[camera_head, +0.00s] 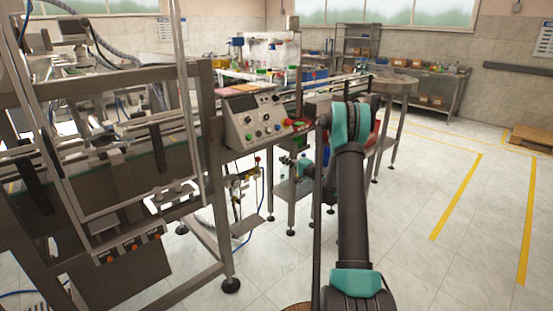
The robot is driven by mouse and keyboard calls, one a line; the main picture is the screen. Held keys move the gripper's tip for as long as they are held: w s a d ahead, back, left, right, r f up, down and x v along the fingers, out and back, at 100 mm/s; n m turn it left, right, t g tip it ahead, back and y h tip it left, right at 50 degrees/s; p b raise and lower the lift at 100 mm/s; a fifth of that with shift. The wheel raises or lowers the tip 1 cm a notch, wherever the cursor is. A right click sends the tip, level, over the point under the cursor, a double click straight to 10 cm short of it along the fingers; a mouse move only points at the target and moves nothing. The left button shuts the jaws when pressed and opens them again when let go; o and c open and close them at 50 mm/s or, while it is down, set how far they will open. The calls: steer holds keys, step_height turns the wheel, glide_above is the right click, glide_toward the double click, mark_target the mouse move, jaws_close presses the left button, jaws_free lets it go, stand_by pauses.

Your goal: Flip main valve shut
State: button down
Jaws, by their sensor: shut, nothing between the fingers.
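The air-supply unit (240,186) with small fittings hangs on the machine frame, below the control panel. A small red part (257,159) shows at its upper right; the valve handle is too small for me to tell its position. My arm reaches forward from the lower right and bends down behind the panel's right side. My gripper (285,161) is small and partly hidden, pointing left toward the unit. It is shut and empty, to the right of the unit and apart from it as far as I can see.
The control panel (256,118) with knobs and a red button stands above the unit. Steel frame legs and a blue hose (243,238) are close by. A conveyor and round table (393,83) stand behind my arm.

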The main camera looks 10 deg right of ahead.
steer(key=shift+v, duration=1.25)
steer(key=s+a+r+n+g+h, duration=0.2)
steer(key=s+a+n+g, duration=0.15)
steer(key=s, duration=0.65)
steer(key=s+a+r+n+g+h, duration=0.25)
steer(key=s+a, duration=0.25)
steer(key=s, duration=0.6)
steer(key=s+d+f+n+g+h, duration=0.1)
steer(key=s+d+f+h, duration=0.1)
steer(key=s, duration=0.8)
steer(key=s+d+f+n+g+h, duration=0.1)
steer(key=s+d+f+h, duration=0.1)
steer(key=s, duration=0.9)
steer(key=s+d+f+g+h, duration=0.1)
steer(key=s+d+f+h, duration=0.2)
steer(key=s, duration=0.7)
steer(key=shift+s+d+n+g, duration=0.25)
steer(key=shift+d+n+g, duration=0.1)
steer(key=shift+n+g, duration=0.05)
